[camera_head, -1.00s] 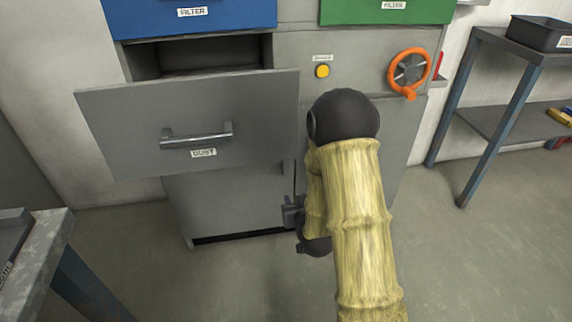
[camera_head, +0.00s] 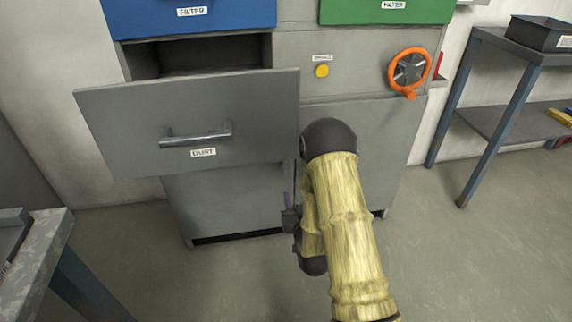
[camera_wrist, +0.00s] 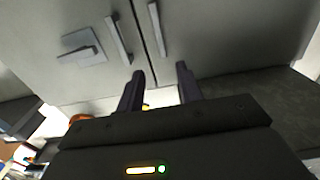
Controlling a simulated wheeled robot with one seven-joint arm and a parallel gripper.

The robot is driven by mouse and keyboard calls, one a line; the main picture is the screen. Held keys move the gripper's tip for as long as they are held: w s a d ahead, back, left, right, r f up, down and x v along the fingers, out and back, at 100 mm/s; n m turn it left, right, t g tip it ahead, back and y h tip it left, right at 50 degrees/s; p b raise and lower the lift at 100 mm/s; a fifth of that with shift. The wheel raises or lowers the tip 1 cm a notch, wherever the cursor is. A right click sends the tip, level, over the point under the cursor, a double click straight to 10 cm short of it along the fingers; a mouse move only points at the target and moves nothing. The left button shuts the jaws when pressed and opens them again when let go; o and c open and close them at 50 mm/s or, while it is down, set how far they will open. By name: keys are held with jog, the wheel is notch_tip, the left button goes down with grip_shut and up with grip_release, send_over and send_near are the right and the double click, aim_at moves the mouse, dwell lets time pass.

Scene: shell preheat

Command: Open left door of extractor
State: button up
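The grey extractor (camera_head: 345,45) stands ahead. Its lower left door (camera_head: 225,203) is partly hidden behind a pulled-out front labelled DUST (camera_head: 245,110) and looks shut. The lower right panel (camera_head: 392,135) is partly behind my arm. My gripper (camera_head: 288,200) is low in front of the seam between them. In the wrist view my gripper (camera_wrist: 160,80) has its two dark fingers apart with nothing between them. Two bar handles show beyond the fingertips, one (camera_wrist: 118,40) left of a dark seam and one (camera_wrist: 157,28) right of it; neither is between the fingers.
The DUST front juts out above the lower left door. An orange handwheel (camera_head: 409,70) and a yellow button (camera_head: 322,71) are on the upper front. A metal table (camera_head: 45,245) is at left, and a shelf rack (camera_head: 505,95) at right. The floor (camera_head: 480,260) at right is clear.

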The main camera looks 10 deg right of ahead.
aim_at(286, 163)
jog(key=w+b, duration=0.4)
jog(key=w, duration=1.2)
jog(key=shift+w, duration=0.1)
grip_shut()
